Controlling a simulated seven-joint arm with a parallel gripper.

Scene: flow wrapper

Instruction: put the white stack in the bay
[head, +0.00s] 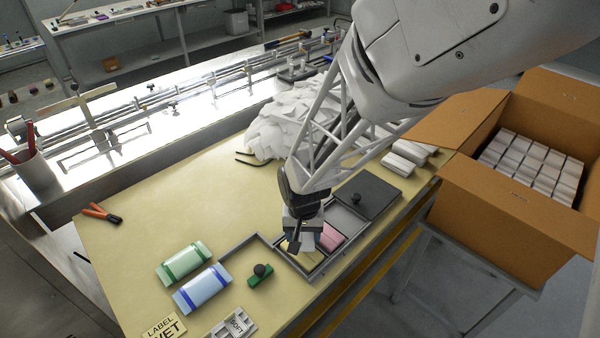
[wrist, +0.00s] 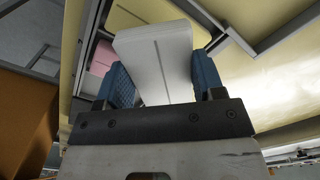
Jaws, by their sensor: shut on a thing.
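My gripper (head: 303,238) is low over the grey framed tray (head: 322,272) at the table's right side. In the wrist view its blue fingers (wrist: 164,80) are shut on the white stack (wrist: 160,58), a pale block with a line down its face. In the head view the gripper mostly hides this stack. The tray has several compartments. A pink stack (head: 331,237) lies in one, just right of the gripper, and shows in the wrist view (wrist: 102,58). I cannot tell which compartment is the bay, or whether the held stack touches the tray.
A dark grey lid (head: 373,197) with a black knob covers the tray's far end. Green-banded (head: 184,262) and blue-banded (head: 202,288) packs and a green knobbed block (head: 260,276) lie left. A white heap (head: 275,130) is behind. An open carton (head: 510,210) stands right.

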